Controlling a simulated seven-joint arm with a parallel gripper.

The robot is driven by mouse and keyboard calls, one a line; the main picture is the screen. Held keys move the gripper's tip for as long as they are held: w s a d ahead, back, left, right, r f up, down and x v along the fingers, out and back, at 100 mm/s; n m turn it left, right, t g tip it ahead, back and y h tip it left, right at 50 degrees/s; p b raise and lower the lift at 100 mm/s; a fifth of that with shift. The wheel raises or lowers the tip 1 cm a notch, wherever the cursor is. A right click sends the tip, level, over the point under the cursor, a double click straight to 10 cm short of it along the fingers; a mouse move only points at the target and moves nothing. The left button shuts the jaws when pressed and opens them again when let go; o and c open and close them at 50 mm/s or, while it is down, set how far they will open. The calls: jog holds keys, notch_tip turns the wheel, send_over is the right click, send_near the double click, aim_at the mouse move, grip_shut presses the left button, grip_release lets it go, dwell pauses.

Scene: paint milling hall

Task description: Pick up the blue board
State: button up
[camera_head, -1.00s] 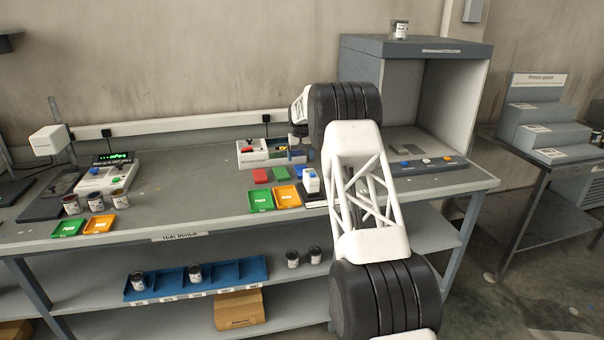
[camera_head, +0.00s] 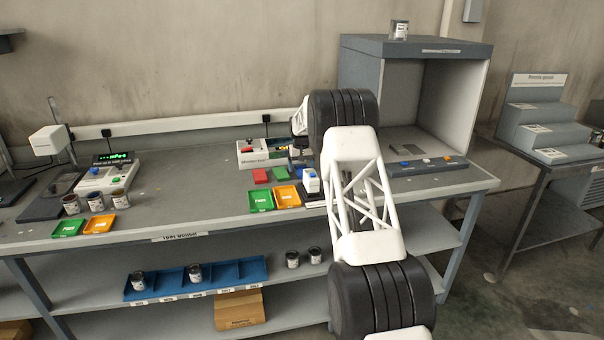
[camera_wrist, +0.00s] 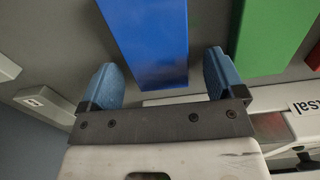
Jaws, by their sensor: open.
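The blue board (camera_wrist: 150,40) is a flat blue block in the wrist view, running from the top edge down to between my fingertips. My gripper (camera_wrist: 162,78) is open, with one blue fingertip on each side of the board's near end and a gap on both sides. I cannot tell how far the fingertips are above the bench. In the head view my gripper (camera_head: 300,152) hangs over the back of the bench, and my arm hides part of that area.
A green board (camera_wrist: 272,35) lies right of the blue one, with a red board (camera_wrist: 315,57) beyond it. In the head view the red board (camera_head: 260,175) lies near green and orange trays (camera_head: 287,196). A white control box (camera_head: 250,153) stands behind. A grey booth (camera_head: 372,95) stands right.

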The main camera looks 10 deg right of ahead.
aim_at(301, 168)
jog(key=shift+f, duration=0.15)
dwell(0.4)
jog(key=c, duration=1)
jog(key=shift+r, duration=5)
